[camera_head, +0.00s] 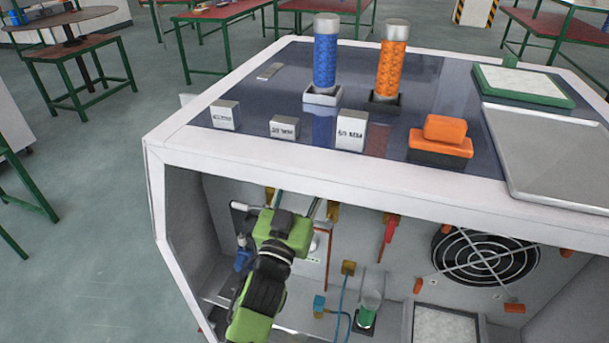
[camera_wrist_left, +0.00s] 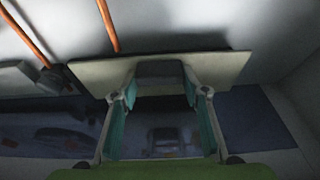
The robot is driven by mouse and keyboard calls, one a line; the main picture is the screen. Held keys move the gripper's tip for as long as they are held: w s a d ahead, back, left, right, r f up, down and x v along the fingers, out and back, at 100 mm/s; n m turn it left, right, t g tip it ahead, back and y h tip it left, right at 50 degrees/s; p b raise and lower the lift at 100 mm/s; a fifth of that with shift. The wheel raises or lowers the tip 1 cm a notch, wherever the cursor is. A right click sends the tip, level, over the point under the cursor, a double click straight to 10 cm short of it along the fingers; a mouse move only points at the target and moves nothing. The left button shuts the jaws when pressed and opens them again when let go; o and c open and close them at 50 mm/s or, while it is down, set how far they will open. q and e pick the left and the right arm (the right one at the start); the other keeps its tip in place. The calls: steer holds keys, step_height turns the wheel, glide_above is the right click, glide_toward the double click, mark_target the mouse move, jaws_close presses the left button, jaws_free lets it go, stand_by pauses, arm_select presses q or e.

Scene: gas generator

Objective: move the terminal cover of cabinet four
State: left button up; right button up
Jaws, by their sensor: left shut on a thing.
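My left gripper (camera_head: 296,205) reaches into the open front of the white cabinet (camera_head: 330,183), just under its top edge. In the left wrist view, the gripper (camera_wrist_left: 160,93) is shut on the dark block-shaped handle (camera_wrist_left: 160,71) of a flat pale plate, which looks like the terminal cover (camera_wrist_left: 222,67). The plate is wide and slightly tilted in that view, with a shadow on the wall behind it. I cannot tell whether it touches that wall. In the head view, the arm and cabinet edge hide most of the plate. My right gripper is not in view.
The cabinet top holds a blue cylinder (camera_head: 326,60), an orange cylinder (camera_head: 392,67), labelled blocks (camera_head: 352,132), an orange block (camera_head: 444,128) and a grey tray (camera_head: 550,150). Inside are a fan (camera_head: 485,256), a red-handled part (camera_head: 389,230) and a green-based glass tube (camera_head: 369,305).

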arm_select(q)
steer(key=shift+f, duration=0.75)
steer(key=o, duration=1.6)
steer(key=shift+w, duration=0.15)
steer(key=shift+w+d, duration=0.15)
steer(key=shift+w, duration=0.1)
steer(key=shift+s+r, duration=0.15)
steer(key=v, duration=1.2)
